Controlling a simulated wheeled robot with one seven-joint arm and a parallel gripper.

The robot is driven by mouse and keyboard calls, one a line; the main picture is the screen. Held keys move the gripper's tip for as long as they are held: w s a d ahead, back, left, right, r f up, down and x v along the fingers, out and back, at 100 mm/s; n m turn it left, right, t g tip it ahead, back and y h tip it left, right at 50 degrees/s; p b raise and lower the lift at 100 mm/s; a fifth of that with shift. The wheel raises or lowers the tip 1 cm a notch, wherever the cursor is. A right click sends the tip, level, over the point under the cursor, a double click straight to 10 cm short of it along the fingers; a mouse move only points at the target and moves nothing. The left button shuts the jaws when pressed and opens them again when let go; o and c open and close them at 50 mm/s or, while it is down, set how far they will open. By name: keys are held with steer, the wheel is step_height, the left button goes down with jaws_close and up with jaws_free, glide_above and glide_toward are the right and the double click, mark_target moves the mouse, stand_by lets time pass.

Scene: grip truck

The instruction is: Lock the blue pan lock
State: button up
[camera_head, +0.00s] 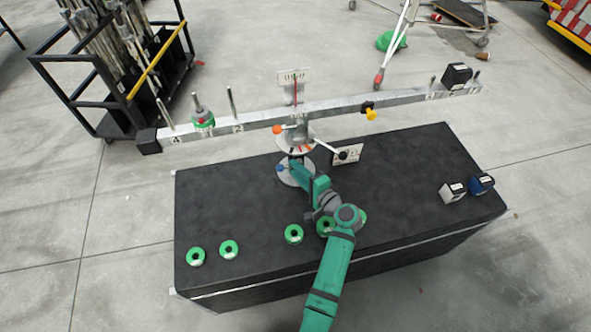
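A small blue knob (281,168), which looks like the blue pan lock, sits low on the left side of the round pivot head (296,145) under the long silver beam. My green and grey gripper (297,163) reaches up to the base of this head, just right of the blue knob. Its fingertips are small and partly lost against the head. I cannot tell whether they touch the knob or whether they are open or shut.
The silver beam (350,103) crosses above the black box (400,190). An orange knob (278,129) and a black-tipped handle (342,155) stick out from the head. Several green rings, including one (293,234), lie near the front edge. A white block (452,192) stands at right.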

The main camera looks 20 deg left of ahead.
steer(key=v, duration=1)
steer(key=shift+d, duration=0.15)
